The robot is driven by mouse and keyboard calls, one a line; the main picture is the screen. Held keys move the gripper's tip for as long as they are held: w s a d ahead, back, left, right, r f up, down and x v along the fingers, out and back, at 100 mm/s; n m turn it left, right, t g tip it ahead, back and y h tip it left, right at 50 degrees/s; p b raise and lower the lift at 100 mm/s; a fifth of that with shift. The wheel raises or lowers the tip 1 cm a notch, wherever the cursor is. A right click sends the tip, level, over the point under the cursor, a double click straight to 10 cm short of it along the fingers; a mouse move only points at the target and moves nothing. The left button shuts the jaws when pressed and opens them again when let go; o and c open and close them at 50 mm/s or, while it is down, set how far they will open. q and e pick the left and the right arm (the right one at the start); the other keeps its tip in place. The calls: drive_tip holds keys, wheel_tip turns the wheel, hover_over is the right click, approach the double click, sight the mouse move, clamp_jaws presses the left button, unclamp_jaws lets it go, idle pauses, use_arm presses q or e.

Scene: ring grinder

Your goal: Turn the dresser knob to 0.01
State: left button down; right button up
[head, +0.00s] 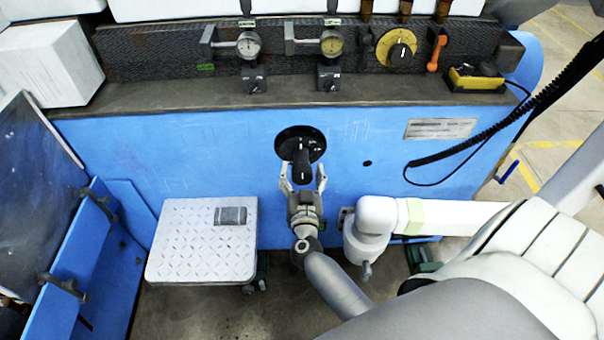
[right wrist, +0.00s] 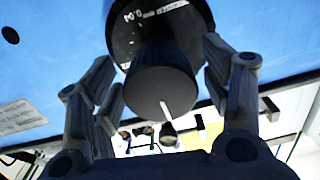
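The black dresser knob (head: 302,160) sticks out from a round black dial (head: 285,140) on the blue machine front. In the right wrist view the knob (right wrist: 150,92) faces the camera, with a white line on its end pointing down and right. White numbers and marks show on the dial (right wrist: 128,38) behind it; the digits are too blurred to read surely. My right gripper (head: 303,178) is open, with one finger on each side of the knob. In the right wrist view gaps show between both fingers and the knob. My left gripper is not in view.
A checkered white step (head: 190,262) stands left of my right gripper. Above, the machine ledge carries two gauges (head: 248,46), a yellow dial (head: 382,44) and an orange-handled lever (head: 434,58). A black coiled cable (head: 480,143) hangs at the right.

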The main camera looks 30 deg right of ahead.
drive_tip(key=c, duration=0.9)
drive_tip(key=shift+c, duration=0.2)
drive_tip(key=shift+m, duration=0.3)
drive_tip(key=m, duration=0.2)
drive_tip(key=shift+m+p, duration=0.4)
drive_tip(key=shift+m, duration=2.2)
drive_tip(key=o, duration=1)
drive_tip(key=shift+o, duration=0.2)
